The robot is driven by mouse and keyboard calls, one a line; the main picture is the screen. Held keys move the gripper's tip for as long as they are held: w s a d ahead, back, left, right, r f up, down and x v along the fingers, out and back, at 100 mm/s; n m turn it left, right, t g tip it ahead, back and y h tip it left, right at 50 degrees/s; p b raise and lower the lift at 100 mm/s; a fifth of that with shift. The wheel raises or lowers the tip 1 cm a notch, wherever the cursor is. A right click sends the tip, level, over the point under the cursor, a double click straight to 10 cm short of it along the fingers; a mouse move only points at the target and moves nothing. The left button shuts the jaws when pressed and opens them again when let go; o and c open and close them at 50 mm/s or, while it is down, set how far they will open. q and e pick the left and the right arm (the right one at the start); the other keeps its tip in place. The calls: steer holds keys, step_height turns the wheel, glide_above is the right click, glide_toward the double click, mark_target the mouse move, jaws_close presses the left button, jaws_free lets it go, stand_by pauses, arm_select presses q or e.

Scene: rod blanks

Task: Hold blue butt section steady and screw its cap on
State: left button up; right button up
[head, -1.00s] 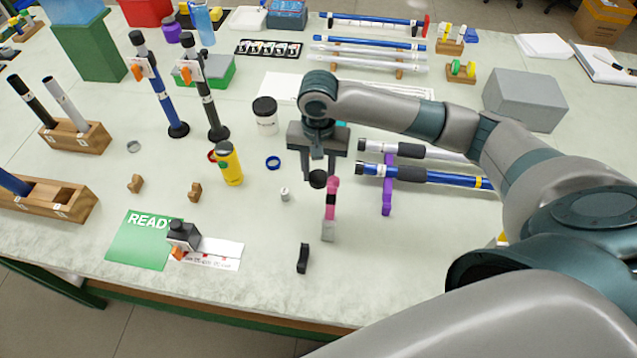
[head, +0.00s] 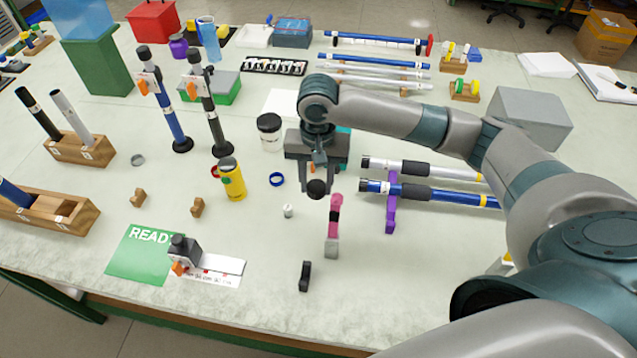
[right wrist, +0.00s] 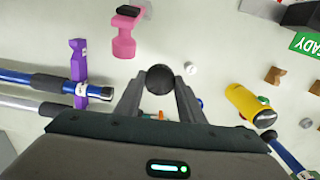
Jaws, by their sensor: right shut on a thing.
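My right gripper (head: 317,180) is shut on a round black cap (head: 317,188). It holds the cap near the top of a pink stand (head: 335,212). In the right wrist view the cap (right wrist: 160,79) sits between the two fingertips. The blue butt section (head: 460,198), a blue rod with a black grip, lies across a purple stand (head: 391,215) to the right of the gripper. Its near end (right wrist: 100,91) points toward the gripper in the right wrist view, apart from the cap. My left gripper is not in view.
A silver rod (head: 415,167) with a black grip lies behind the blue one. A small white cylinder (head: 288,211), blue ring (head: 277,179) and yellow bottle (head: 231,180) stand left of the gripper. A black piece (head: 305,276) is in front. Table right of it is clear.

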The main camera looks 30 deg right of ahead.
steer(key=s+a+r+n+b, duration=0.2)
steer(key=r+n, duration=0.4)
steer(key=r, duration=0.6)
steer(key=shift+s+a+r+n+b, duration=0.15)
steer(key=shift+a+n+b, duration=0.15)
steer(key=shift+a+b, duration=0.65)
